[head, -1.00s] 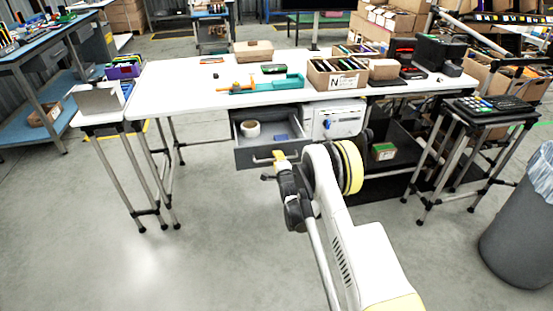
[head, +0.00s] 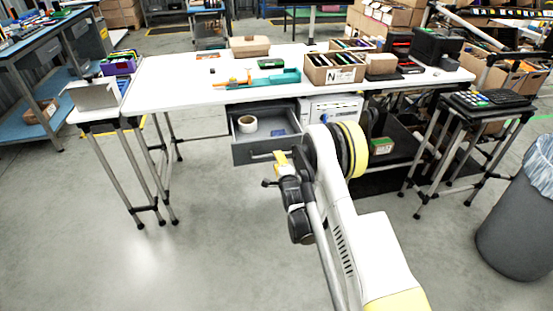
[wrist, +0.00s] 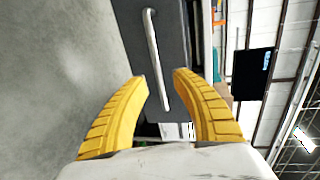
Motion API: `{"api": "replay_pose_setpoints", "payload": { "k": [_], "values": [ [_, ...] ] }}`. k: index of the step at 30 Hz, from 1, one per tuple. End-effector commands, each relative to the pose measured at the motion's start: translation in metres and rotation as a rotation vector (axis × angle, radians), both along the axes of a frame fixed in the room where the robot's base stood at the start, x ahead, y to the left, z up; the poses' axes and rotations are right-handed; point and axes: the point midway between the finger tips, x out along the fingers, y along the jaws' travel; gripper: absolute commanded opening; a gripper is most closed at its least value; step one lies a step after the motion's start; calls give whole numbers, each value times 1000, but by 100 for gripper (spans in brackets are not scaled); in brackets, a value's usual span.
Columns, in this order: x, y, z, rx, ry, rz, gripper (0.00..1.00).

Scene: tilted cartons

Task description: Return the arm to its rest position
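My arm reaches up from the bottom of the head view toward the white table (head: 190,90). My gripper (head: 281,158) has yellow fingers and is near the front of the open grey drawer (head: 252,154) under the table. In the wrist view my gripper (wrist: 160,80) shows two yellow fingers spread apart with nothing between them. The drawer's bar handle (wrist: 155,55) lies beyond the fingertips, and the fingers look apart from it. A roll of tape (head: 247,124) lies in the drawer.
On the table are a carton marked N (head: 335,70), a teal tray (head: 262,80) and a brown box (head: 250,46). A side stand (head: 485,105) and a grey bin (head: 515,225) are at the right. The floor at the left (head: 210,220) is clear.

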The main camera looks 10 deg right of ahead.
Motion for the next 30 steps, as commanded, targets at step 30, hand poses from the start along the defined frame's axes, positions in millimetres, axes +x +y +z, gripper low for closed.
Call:
{"api": "replay_pose_setpoints", "payload": {
  "k": [30],
  "values": [
    [-84,1,211,-584,286,218,32]
  ]
}}
